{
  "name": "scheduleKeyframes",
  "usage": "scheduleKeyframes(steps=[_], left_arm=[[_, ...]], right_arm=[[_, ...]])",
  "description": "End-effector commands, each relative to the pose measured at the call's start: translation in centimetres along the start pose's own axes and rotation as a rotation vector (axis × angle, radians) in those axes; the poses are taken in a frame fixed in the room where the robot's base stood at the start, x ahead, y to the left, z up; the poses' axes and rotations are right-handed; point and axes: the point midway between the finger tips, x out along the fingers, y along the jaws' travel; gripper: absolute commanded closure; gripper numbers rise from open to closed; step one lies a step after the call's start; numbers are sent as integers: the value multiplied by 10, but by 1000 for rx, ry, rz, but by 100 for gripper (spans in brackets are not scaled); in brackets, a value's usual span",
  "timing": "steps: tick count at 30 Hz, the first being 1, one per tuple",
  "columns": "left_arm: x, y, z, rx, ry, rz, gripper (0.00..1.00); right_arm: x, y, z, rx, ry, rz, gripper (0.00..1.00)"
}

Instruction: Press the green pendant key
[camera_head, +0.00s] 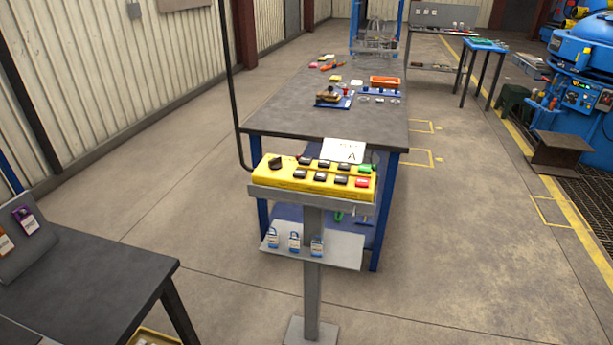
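A yellow pendant box (312,180) lies on top of a grey post stand (311,265) in the middle of the camera_head view. Two rows of keys sit on its top face. Several keys are black, and a black knob (275,163) is at its left end. The green key (365,168) is at the right end of the far row, and a red key (362,183) is in front of it. The green key is in plain view with nothing over it. Neither of my grippers shows in this view.
A blue-legged workbench (290,105) with tools and trays stands behind the pendant. Padlocks (294,242) hang on a lower plate of the stand. A dark table (85,285) is at the lower left. Blue machinery (585,100) is at the right. The floor right of the stand is clear.

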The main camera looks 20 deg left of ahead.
Motion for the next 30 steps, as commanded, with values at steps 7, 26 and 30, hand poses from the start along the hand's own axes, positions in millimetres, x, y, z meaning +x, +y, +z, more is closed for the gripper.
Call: scheduleKeyframes(steps=[7,26,30], left_arm=[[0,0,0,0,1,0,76],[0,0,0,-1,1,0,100],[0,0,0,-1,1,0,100]], right_arm=[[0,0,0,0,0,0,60],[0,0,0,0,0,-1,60],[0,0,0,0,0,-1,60]])
